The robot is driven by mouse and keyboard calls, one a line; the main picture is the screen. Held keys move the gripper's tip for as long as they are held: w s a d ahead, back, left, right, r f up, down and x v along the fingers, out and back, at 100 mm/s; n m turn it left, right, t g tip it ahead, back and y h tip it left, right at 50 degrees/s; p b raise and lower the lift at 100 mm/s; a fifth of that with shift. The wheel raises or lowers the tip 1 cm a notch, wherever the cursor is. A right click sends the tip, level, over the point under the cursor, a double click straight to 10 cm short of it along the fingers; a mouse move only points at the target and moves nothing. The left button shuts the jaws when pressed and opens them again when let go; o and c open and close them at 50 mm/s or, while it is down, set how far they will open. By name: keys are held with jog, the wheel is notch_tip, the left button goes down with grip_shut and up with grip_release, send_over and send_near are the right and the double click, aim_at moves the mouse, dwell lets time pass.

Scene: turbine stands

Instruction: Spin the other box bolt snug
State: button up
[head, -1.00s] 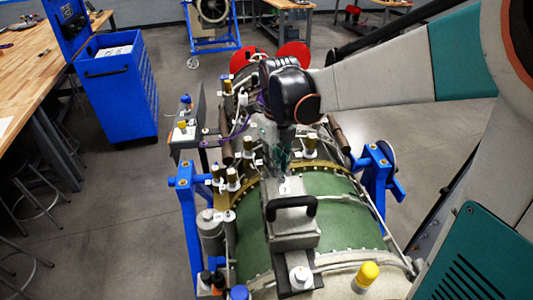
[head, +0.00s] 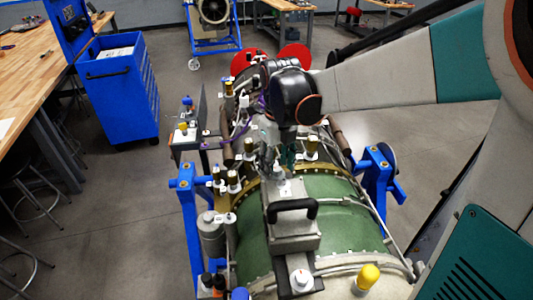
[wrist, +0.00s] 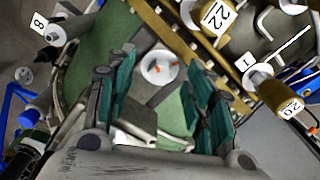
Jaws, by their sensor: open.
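A grey box (head: 292,232) with a black handle (head: 291,208) sits on the green turbine casing. One white-topped bolt (head: 301,280) stands at its near end. Another white-capped bolt (head: 285,187) is at its far end, partly hidden by my gripper (head: 272,168). My gripper is open and points down just above this far bolt. In the wrist view a round white cap (wrist: 160,67), with small orange marks, lies between the teal fingers of my gripper (wrist: 163,95), ahead of the tips. I see no contact between fingers and cap.
Several numbered fittings, such as 22 (wrist: 215,17) and 20 (wrist: 286,103), crowd the brass flange (wrist: 190,50). Blue stand posts (head: 376,178) flank the turbine. A yellow cap (head: 368,276) stands near the front. A blue cart (head: 118,85) and wooden bench (head: 30,60) are at left.

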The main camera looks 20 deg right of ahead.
aim_at(277, 169)
jog(key=shift+r+p, duration=1.45)
jog(key=shift+r, duration=0.9)
